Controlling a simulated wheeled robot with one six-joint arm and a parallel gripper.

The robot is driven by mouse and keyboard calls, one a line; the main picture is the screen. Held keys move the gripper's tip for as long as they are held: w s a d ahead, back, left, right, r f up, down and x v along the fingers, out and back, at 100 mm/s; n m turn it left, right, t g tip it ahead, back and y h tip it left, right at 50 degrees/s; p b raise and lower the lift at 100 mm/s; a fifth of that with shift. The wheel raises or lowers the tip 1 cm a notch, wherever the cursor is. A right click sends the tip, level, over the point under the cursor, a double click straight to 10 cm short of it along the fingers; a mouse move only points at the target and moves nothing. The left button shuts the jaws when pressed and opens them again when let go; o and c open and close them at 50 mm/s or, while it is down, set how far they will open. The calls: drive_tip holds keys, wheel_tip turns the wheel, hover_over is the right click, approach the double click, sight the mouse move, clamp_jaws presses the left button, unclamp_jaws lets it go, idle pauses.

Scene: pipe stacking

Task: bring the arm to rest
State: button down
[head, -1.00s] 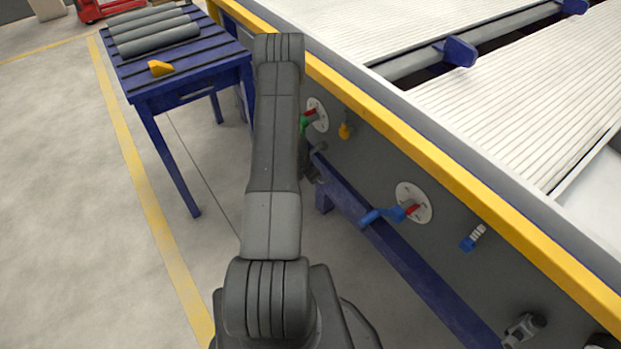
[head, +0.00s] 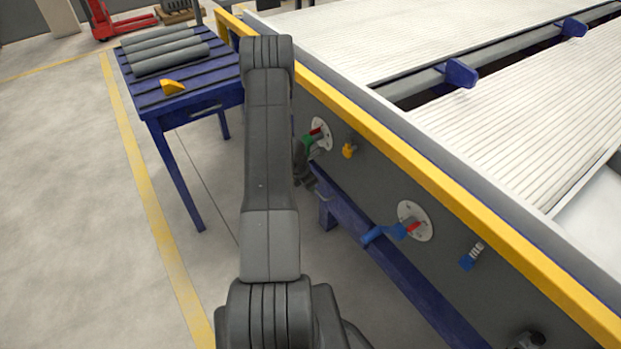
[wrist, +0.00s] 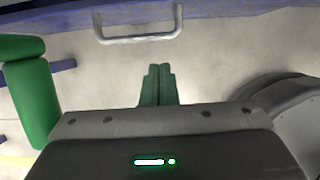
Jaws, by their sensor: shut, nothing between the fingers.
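My gripper (wrist: 158,86) shows in the wrist view with its two green fingers together and nothing between them. It hangs over bare floor, in front of a blue table edge (wrist: 225,22) with a pale handle (wrist: 140,38). In the head view my arm stands up the middle of the picture, between the blue table (head: 188,170) and the grey machine side (head: 385,170). The gripper itself is mostly hidden behind the arm there.
Several grey pipes (head: 170,60) and a yellow wedge (head: 172,87) lie on the blue table. Valve fittings with a green handle (head: 308,142) and a blue handle (head: 382,234) stick out from the machine side. A green cylinder (wrist: 36,100) is close at left in the wrist view. Floor at left is clear.

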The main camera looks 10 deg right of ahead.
wheel_tip(320, 180, up, 2)
drive_tip(key=shift+d+r, duration=0.1)
drive_tip(key=shift+r, duration=0.05)
idle(0.3)
drive_tip(key=s+a+b+x, duration=0.1)
drive_tip(key=b+x, duration=0.1)
drive_tip(key=x, duration=0.7)
drive_tip(key=shift+w+f+b, duration=0.3)
drive_tip(key=shift+f, duration=0.05)
drive_tip(key=shift+s+a, duration=0.1)
